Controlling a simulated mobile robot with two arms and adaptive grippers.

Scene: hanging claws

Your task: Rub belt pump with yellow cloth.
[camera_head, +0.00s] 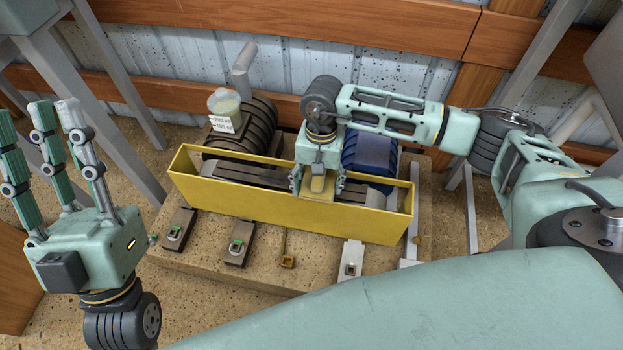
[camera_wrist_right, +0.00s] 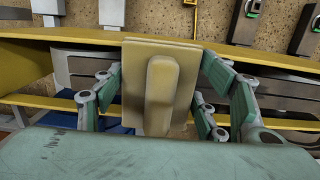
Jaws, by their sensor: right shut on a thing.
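The belt pump has a long yellow open-topped guard (camera_head: 285,213) around a dark belt, with a ribbed dark pump body (camera_head: 243,130) at its left end and a blue motor (camera_head: 368,160) behind its right part. The yellow cloth (camera_head: 318,190) looks like a flat pad with a raised grip; it also shows in the right wrist view (camera_wrist_right: 185,75). My right gripper (camera_head: 318,180) is shut on it from above, at the middle of the guard. I cannot tell whether the pad touches the pump. My left gripper (camera_head: 50,120) is open and empty at the left, fingers pointing up.
Several bolted feet and brackets (camera_head: 237,248) line the front of the stone-like base (camera_head: 262,265). Grey metal legs (camera_head: 75,90) and a wood-and-metal wall (camera_head: 300,30) stand behind.

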